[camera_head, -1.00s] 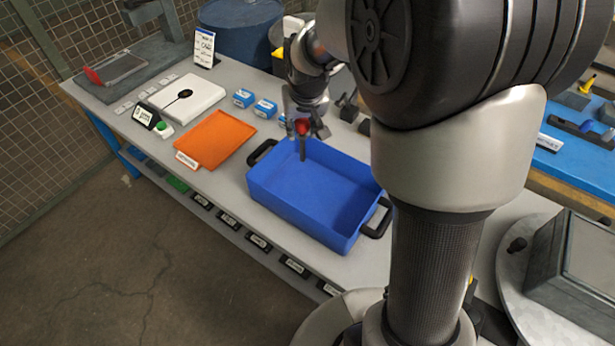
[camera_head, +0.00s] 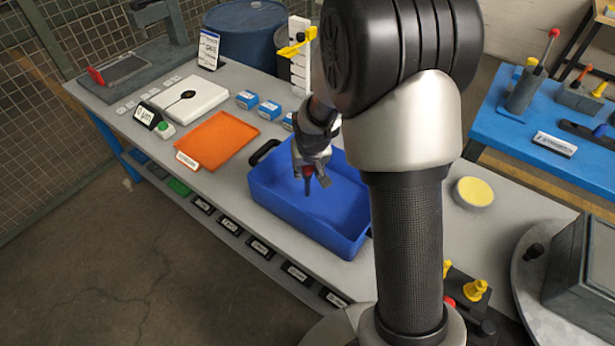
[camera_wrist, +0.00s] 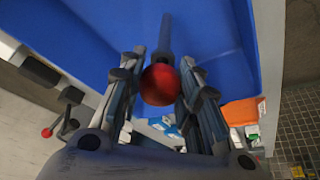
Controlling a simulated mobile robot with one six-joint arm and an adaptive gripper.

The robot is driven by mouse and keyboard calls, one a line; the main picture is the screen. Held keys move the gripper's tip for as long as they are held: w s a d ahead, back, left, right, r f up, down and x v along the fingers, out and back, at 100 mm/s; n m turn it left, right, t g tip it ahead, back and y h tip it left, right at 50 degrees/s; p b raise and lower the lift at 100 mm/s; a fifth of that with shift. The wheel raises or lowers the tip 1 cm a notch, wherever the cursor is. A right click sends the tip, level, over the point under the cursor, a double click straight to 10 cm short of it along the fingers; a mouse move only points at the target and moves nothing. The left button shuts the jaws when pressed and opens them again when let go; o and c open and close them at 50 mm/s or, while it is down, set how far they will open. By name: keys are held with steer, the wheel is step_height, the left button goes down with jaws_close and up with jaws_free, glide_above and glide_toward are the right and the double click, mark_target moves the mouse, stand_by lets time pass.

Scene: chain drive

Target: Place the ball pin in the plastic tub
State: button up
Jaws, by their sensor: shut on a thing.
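The ball pin (camera_wrist: 159,84) has a red ball and a thin dark shaft. My gripper (camera_head: 312,176) is shut on it, with the red ball between the fingers, as the wrist view shows up close. In the head view the red ball also shows at the fingertips (camera_head: 307,171). The blue plastic tub (camera_head: 278,203) has black handles and stands on the grey bench. My gripper is above the tub's open inside, and the pin's shaft points down toward the tub floor. I cannot tell whether the shaft touches the floor.
An orange tray (camera_head: 217,139) lies left of the tub. Small blue boxes (camera_head: 269,109) stand behind it. A white scale (camera_head: 188,98) is farther left. A blue table (camera_head: 520,125) with tools is at the right. My arm hides the tub's right end.

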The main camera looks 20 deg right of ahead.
mark_target(307, 176)
steer(key=shift+f+b, duration=0.55)
steer(key=shift+f, duration=1.05)
steer(key=shift+f, duration=0.2)
steer(key=o, duration=1.2)
steer(key=shift+r, duration=0.1)
